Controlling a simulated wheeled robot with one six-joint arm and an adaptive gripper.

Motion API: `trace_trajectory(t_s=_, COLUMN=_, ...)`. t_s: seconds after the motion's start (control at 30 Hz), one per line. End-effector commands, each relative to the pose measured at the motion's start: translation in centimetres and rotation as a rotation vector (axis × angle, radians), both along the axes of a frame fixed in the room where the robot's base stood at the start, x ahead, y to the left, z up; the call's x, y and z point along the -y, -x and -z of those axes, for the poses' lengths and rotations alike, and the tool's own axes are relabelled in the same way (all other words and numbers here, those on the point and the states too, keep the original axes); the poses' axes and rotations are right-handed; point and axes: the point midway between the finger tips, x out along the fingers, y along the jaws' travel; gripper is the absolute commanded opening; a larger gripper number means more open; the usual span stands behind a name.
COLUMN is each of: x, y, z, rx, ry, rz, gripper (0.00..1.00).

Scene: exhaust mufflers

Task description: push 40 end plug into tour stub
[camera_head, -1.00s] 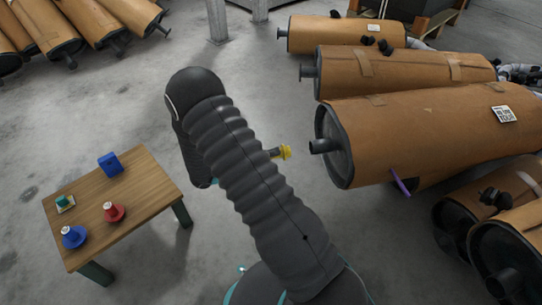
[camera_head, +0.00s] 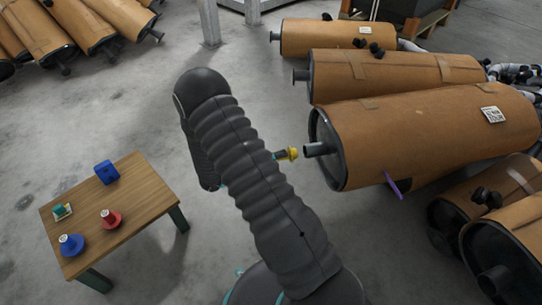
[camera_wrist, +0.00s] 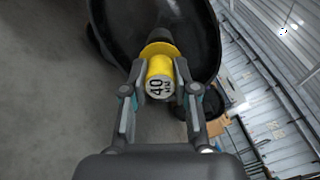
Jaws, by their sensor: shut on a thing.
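The yellow end plug (camera_wrist: 159,68), marked 40 on its end face, is held between the two fingers of my gripper (camera_wrist: 160,88). In the head view the yellow plug (camera_head: 292,154) sits just left of the dark stub (camera_head: 318,149) of the large brown-wrapped muffler (camera_head: 420,135), whose label seems to read TOUR. A small gap shows between plug and stub there. In the wrist view the plug's flange lies in front of the dark stub (camera_wrist: 160,37) on the muffler's black end face (camera_wrist: 195,35); the plug hides the stub's mouth. My arm hides most of the gripper in the head view.
More wrapped mufflers (camera_head: 385,75) lie behind and at lower right (camera_head: 510,240). A purple strip (camera_head: 394,185) sits under the large muffler.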

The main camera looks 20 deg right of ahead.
Motion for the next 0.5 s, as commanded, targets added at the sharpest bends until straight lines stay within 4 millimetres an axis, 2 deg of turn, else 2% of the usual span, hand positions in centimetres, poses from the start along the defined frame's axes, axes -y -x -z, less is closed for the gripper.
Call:
trace_trajectory(t_s=0.2, x=1.2, y=0.3, z=-0.1, rx=0.001, ry=0.0, rz=0.001, gripper=0.0)
trace_trajectory(t_s=0.5, x=1.6, y=0.3, z=0.0, rx=0.001, ry=0.0, rz=0.0, gripper=0.0)
